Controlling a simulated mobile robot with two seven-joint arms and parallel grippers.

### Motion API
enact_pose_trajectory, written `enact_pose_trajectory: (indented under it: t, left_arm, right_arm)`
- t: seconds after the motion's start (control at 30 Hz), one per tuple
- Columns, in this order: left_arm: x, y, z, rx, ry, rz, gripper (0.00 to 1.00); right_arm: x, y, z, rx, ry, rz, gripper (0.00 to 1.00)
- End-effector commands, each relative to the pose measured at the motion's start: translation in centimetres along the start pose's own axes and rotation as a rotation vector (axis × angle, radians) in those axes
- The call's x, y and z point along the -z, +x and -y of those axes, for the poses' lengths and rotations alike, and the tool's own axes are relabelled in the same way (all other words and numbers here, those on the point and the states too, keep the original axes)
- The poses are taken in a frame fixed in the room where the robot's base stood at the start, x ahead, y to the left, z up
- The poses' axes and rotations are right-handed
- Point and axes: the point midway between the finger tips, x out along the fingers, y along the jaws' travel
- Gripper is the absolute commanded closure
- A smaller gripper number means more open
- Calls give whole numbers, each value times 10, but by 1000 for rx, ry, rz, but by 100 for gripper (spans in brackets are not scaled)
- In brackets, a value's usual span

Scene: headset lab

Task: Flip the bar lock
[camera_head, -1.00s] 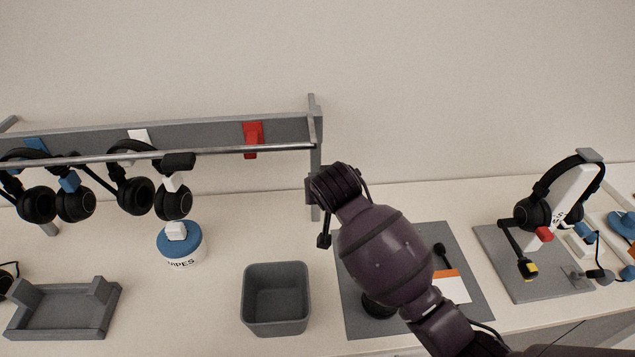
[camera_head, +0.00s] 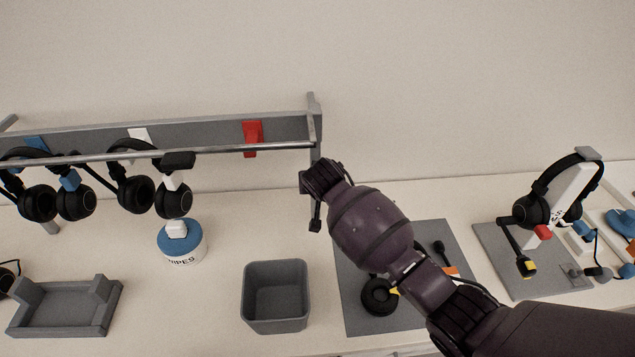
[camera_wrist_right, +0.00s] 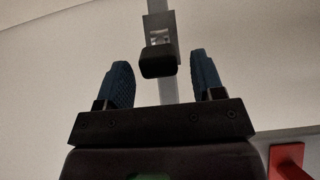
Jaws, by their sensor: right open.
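The bar (camera_head: 235,150) of the headset rack runs across the left of the head view to the rack's right end post (camera_head: 314,125). In the right wrist view, a black block (camera_wrist_right: 158,61) on a grey metal fitting (camera_wrist_right: 160,27) is probably the bar lock. My right gripper (camera_wrist_right: 160,60) is open, with its two blue fingers on either side of the block's near end, apparently without touching it. In the head view, my right wrist is at the rack's right end and hides the fingers and lock. My left gripper is not seen.
Several headsets (camera_head: 137,194) hang from the rack at left. A grey bin (camera_head: 275,297), a wipes tub (camera_head: 181,243) and a grey tray (camera_head: 66,308) stand below it. A mat (camera_head: 365,324) with a headset (camera_head: 379,297) lies under my arm. A headset stand (camera_head: 575,197) is at right.

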Motion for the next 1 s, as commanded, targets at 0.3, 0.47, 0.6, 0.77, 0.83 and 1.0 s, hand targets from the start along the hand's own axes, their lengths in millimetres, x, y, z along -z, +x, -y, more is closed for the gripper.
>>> enact_pose_trajectory:
  t: [0.3, 0.47, 0.6, 0.77, 0.83, 1.0]
  left_arm:
    - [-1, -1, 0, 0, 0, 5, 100]
    - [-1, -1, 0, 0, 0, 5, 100]
    - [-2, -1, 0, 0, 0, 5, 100]
    - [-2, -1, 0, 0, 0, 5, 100]
    - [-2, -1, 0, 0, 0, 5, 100]
    - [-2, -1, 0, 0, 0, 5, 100]
  right_arm:
    - [0, 13, 0, 0, 0, 1, 38]
    - [0, 13, 0, 0, 0, 1, 38]
    - [0, 13, 0, 0, 0, 1, 48]
    - [-1, 13, 0, 0, 0, 1, 72]
    - [-1, 13, 0, 0, 0, 1, 83]
    - [-1, 13, 0, 0, 0, 1, 100]
